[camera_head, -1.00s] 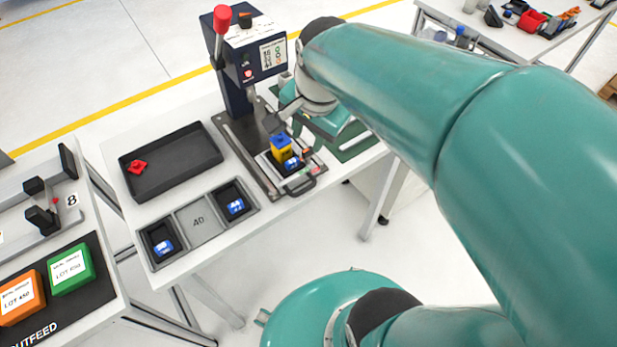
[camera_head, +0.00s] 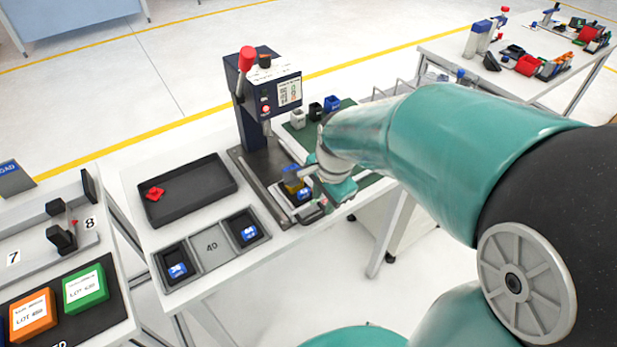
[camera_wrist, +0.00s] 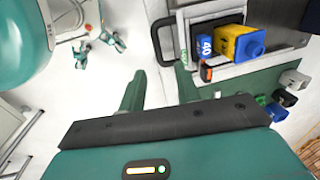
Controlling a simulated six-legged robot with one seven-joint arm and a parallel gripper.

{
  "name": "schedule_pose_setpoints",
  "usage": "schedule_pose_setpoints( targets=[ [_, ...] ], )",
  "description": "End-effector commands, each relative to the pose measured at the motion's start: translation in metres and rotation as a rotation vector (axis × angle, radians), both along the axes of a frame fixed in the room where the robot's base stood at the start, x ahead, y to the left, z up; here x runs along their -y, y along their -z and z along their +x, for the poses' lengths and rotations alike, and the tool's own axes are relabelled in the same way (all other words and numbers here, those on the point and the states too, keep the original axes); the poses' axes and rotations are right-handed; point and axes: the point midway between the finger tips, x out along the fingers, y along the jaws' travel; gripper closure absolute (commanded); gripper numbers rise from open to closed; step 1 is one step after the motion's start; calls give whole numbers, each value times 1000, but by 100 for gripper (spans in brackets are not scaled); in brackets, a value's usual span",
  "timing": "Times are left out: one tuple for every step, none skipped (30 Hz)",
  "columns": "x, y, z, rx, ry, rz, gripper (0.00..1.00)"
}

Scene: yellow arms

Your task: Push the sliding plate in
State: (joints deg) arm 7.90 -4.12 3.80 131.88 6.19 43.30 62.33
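The sliding plate (camera_head: 283,216) sits on the base of the dark blue press (camera_head: 268,95), its handle end toward the table's front edge. It carries a yellow block with a blue end (camera_head: 291,180) and a blue block marked 40 (camera_head: 304,194). In the wrist view the plate's black loop handle (camera_wrist: 156,45) lies just beyond my fingertips, with the yellow block (camera_wrist: 232,42) and blue block (camera_wrist: 205,46) beside it. My gripper (camera_wrist: 160,78) is open and empty, its fingers apart. In the head view my gripper (camera_head: 338,190) is right of the plate, partly hiding it.
A black tray (camera_head: 205,200) with a red part (camera_head: 155,194) lies left of the press. Two black bins holding blue pieces flank a grey panel (camera_head: 211,246) in front. Small cups (camera_head: 315,110) stand on a green mat behind my wrist. The floor in front is clear.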

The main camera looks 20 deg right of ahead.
Motion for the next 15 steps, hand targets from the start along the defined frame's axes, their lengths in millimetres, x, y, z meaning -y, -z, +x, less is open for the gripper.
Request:
schedule_pose_setpoints(
  targets=[
    [-1, 12, 0, -7, -1, 1, 67],
    [-1, 17, 1, -5, 0, 0, 67],
    [-2, 25, 2, -6, 0, 1, 67],
    [-2, 29, 3, -4, 1, 1, 67],
    [-2, 34, 3, -4, 1, 1, 67],
    [-3, 39, 4, -3, 1, 0, 67],
    [-3, 43, 4, -3, 1, 0, 67],
    [-3, 46, 5, -2, 1, 0, 67],
    [-4, 50, 5, -2, 1, 0, 67],
    [-4, 52, 5, -2, 1, 0, 67],
    [-4, 53, 5, -2, 1, -1, 67],
    [-4, 55, 5, -1, 1, 0, 67],
    [-4, 55, 5, 0, 1, -1, 67],
    [-4, 56, 5, 0, 2, -1, 67],
    [-4, 56, 5, 1, 2, 0, 67]
  ],
)
